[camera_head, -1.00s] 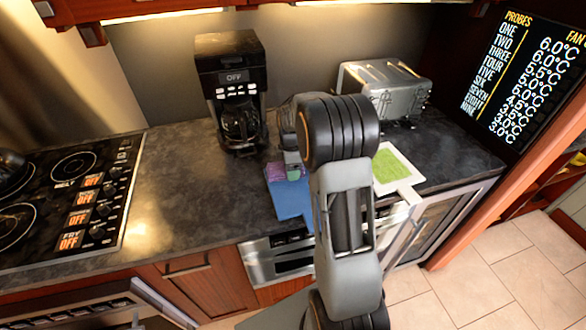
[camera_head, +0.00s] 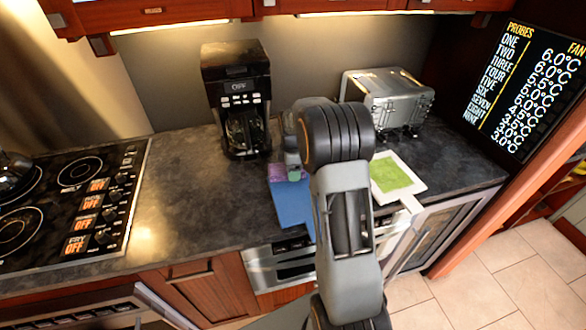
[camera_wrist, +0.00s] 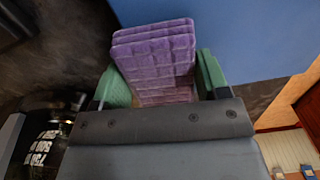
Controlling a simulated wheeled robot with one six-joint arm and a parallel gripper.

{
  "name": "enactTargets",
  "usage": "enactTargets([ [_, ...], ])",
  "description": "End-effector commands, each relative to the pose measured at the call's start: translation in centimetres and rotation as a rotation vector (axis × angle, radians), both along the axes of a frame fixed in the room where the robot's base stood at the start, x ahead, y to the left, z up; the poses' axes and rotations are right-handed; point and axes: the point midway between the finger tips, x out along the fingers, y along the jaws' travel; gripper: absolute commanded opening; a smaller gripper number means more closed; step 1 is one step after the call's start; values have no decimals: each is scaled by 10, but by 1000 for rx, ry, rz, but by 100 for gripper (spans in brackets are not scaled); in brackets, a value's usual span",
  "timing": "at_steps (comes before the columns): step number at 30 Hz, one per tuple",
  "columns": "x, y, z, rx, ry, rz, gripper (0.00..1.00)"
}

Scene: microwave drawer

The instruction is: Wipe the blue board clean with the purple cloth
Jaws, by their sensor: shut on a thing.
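The blue board (camera_head: 293,205) lies on the dark counter, left of my arm in the head view; it also fills the top right of the wrist view (camera_wrist: 240,35). The purple cloth (camera_wrist: 155,60) is a folded, quilted block between the green fingers of my gripper (camera_wrist: 160,80) in the wrist view. In the head view the cloth (camera_head: 284,174) shows at the far end of the board, below my gripper. My gripper is shut on the cloth. Whether the cloth touches the board is unclear. My arm hides the board's right side.
A coffee maker (camera_head: 238,100) stands behind and left of the board. A toaster (camera_head: 388,98) stands at the back right. A white board with a green patch (camera_head: 391,174) lies right of my arm. A stove (camera_head: 70,205) is at the far left. The counter between stove and board is clear.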

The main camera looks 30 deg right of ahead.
Motion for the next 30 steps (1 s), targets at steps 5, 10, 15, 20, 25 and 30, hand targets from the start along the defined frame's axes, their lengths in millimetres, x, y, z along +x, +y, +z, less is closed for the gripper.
enactTargets([
  [5,1,0,24,-1,-3,0,38],
  [10,1,0,43,-1,-3,0,38],
  [15,1,0,60,-1,-3,0,38],
  [20,0,0,68,-1,-2,0,38],
  [25,0,0,68,-1,-2,0,38],
  [30,0,0,67,-1,-2,0,38],
])
